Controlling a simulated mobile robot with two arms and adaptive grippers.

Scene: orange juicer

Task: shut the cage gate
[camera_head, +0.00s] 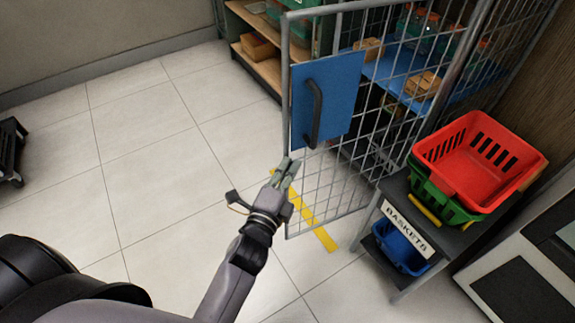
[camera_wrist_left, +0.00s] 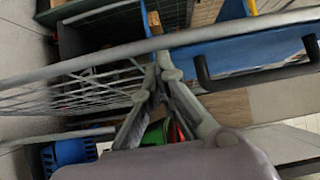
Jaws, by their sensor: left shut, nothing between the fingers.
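The cage gate (camera_head: 340,170) is a grey wire-mesh panel in a tubular frame, with a blue plate (camera_head: 342,80) and a black handle (camera_head: 314,112). It appears to stand open, its free edge at the left and shelves showing past that edge. In the left wrist view, the gate's frame bar (camera_wrist_left: 115,52) crosses the picture and the handle (camera_wrist_left: 250,82) is at the right. My left gripper (camera_head: 287,165) is shut and empty beside the free edge, below the handle. It also shows in the left wrist view (camera_wrist_left: 160,65), close to the frame bar; contact is unclear. My right gripper is out of view.
A stand (camera_head: 394,188) labelled BASKETS is at the right, holding a red basket (camera_head: 480,165), a green basket (camera_head: 437,199) and a lower blue basket (camera_head: 402,246). Wooden shelves (camera_head: 262,72) are behind the gate. A yellow strip (camera_head: 318,230) marks the floor.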

